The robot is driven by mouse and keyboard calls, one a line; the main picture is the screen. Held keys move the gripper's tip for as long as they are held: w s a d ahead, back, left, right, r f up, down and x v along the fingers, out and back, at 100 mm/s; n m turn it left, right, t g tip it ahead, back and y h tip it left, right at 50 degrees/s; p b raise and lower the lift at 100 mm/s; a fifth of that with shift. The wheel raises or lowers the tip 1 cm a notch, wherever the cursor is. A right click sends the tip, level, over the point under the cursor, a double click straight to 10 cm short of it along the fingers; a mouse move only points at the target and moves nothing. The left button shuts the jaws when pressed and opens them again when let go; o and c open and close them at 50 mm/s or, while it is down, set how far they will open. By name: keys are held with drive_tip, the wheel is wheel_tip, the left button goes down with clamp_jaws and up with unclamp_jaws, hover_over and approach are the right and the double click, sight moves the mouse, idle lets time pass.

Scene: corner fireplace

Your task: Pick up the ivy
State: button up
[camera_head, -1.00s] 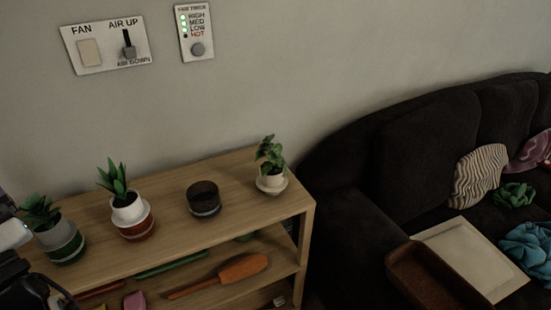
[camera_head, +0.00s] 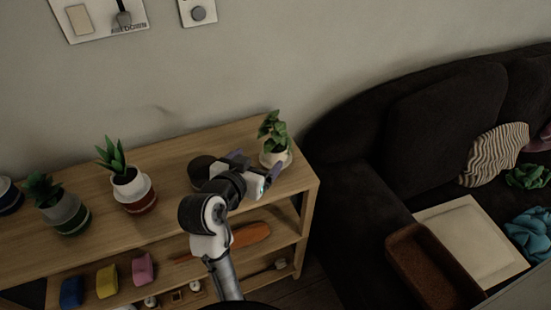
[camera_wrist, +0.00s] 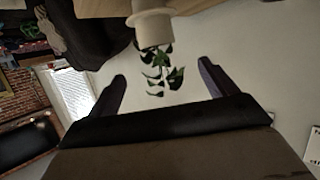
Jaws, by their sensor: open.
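The ivy (camera_head: 274,130) is a small green leafy plant in a cream pot on a saucer, on the right end of the wooden shelf's top. My gripper (camera_head: 258,168) is just in front and to the left of the pot in the head view, with its dark fingers spread. In the wrist view the picture is upside down; the ivy's pot (camera_wrist: 152,28) and leaves (camera_wrist: 163,72) show beyond and between the two open fingers of my gripper (camera_wrist: 162,80). Nothing is between the fingertips that I can see being touched.
The wooden shelf (camera_head: 175,149) also holds a dark cup (camera_head: 201,172), partly behind my arm, and potted plants (camera_head: 128,185) and (camera_head: 60,208) to the left. Coloured items and an orange tool (camera_head: 251,234) lie on lower shelves. A dark sofa (camera_head: 350,190) stands close on the right.

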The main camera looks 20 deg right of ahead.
sight(273, 149)
drive_tip(key=b+x, duration=0.1)
drive_tip(key=x, duration=0.5)
drive_tip(key=shift+d, duration=0.1)
drive_tip(key=shift+s+f+p+x, duration=0.15)
drive_tip(key=shift+p+x, duration=0.1)
drive_tip(key=shift+x, duration=0.75)
drive_tip(key=shift+f+p+x, duration=0.15)
drive_tip(key=shift+p+x, duration=0.15)
drive_tip(key=shift+x, duration=0.7)
drive_tip(key=shift+s+f+p+x, duration=0.15)
drive_tip(key=shift+p+x, duration=0.1)
drive_tip(key=shift+x, duration=0.8)
drive_tip(key=shift+c, duration=0.4)
drive_tip(key=c, duration=0.7)
drive_tip(key=shift+c, duration=0.3)
drive_tip(key=shift+r, duration=0.1)
wheel_tip(273, 149, up, 20)
drive_tip(key=shift+f+b, duration=0.1)
drive_tip(key=shift+b, duration=0.35)
